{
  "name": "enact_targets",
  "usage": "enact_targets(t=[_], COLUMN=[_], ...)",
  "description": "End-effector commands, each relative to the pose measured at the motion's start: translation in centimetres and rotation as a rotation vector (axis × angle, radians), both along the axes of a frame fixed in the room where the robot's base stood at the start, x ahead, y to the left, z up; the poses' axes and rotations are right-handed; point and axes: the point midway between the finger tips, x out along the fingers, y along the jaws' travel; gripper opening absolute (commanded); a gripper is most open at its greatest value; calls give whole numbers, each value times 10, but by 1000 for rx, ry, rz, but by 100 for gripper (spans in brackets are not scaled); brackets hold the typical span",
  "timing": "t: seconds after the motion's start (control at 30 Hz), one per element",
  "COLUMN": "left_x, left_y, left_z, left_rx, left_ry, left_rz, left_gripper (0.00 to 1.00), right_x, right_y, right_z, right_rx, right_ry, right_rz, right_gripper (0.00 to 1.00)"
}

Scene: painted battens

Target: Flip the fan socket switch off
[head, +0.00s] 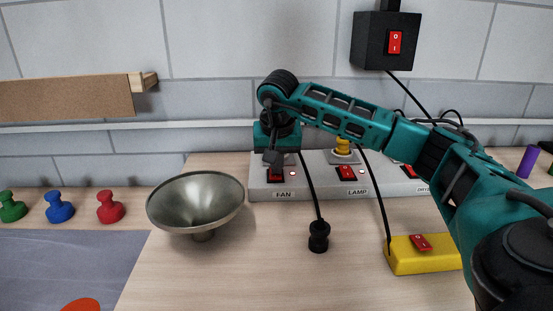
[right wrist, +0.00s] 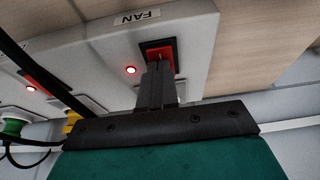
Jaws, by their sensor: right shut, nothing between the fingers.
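The fan switch (head: 275,177) is a red rocker in a black frame on the pale grey socket strip (head: 330,190), above the label FAN. A small red light (head: 292,173) beside it is lit. My right gripper (head: 273,158) is shut and empty, with its fingertips right at the switch. In the right wrist view the closed fingers (right wrist: 157,72) overlap the red rocker (right wrist: 160,55), and part of it is hidden; I cannot tell whether they press it. The lit light shows there too (right wrist: 130,69). My left gripper is not in view.
The lamp switch (head: 347,173) sits right of the fan switch, its light lit. A metal bowl (head: 195,203) stands left of the strip. A black plug (head: 318,237) and a yellow switch block (head: 425,260) are in front. Black cables cross the strip. A black wall box (head: 378,42) hangs above.

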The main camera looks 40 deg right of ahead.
Motion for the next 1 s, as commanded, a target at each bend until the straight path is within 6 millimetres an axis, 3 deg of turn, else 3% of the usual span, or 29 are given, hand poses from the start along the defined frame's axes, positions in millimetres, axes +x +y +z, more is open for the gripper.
enact_targets(t=[0.4,0.77,0.8,1.0], left_x=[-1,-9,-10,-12], left_y=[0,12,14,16], left_z=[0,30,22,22], left_rx=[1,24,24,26], left_ry=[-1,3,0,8], left_rz=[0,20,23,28], left_gripper=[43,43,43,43], right_x=[-2,-9,-11,-23], right_y=[2,11,14,24], right_z=[-2,50,55,99], right_rx=[2,0,1,1], right_ry=[8,4,-2,-2], right_rz=[2,-3,-2,-1], right_gripper=[0,0,0,0])
